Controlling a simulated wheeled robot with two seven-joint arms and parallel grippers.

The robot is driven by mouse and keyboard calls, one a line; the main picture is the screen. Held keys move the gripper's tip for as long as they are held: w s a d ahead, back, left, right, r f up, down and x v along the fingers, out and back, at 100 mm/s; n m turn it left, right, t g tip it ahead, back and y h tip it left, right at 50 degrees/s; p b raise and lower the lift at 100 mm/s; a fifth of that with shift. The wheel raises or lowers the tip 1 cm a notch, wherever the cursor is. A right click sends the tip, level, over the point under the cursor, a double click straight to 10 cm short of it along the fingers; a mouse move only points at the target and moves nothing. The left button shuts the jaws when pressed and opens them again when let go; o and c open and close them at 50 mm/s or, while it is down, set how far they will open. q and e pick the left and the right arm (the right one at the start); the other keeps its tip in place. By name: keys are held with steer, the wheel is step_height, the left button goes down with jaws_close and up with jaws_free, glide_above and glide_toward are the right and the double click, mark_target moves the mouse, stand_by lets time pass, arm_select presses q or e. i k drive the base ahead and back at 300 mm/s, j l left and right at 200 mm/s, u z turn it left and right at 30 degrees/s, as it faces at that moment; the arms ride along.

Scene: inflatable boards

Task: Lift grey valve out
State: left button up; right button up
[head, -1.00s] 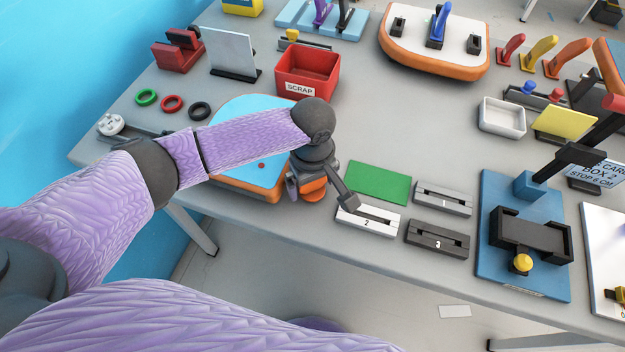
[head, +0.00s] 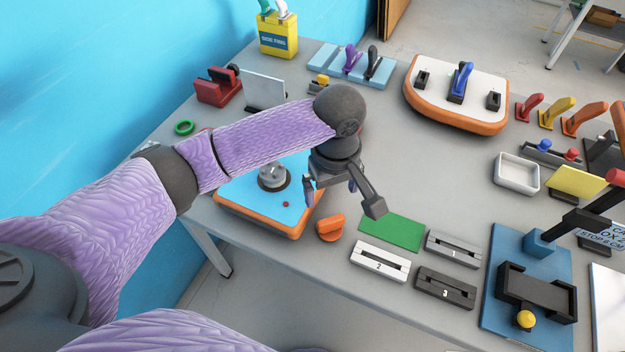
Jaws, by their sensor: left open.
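The grey valve (head: 274,176) sits upright in the blue top of an orange-edged inflatable board (head: 232,190) at the table's left front. My left gripper (head: 333,190) hangs to the right of the valve, above the board's right edge, with its fingers pointing down. It is open and appears empty, apart from the valve. My left forearm crosses over the far part of the board and hides it. An orange piece (head: 330,227) lies on the table below the gripper, by the board's front right corner. My right gripper is not in view.
A green pad (head: 391,232) and numbered slotted blocks, including white block 2 (head: 379,262), lie right of the gripper. A blue fixture (head: 500,313) stands farther right. A second inflatable board (head: 455,120) is at the back. The table's middle is clear.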

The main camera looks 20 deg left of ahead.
mark_target(272, 173)
steer(key=u, duration=1.05)
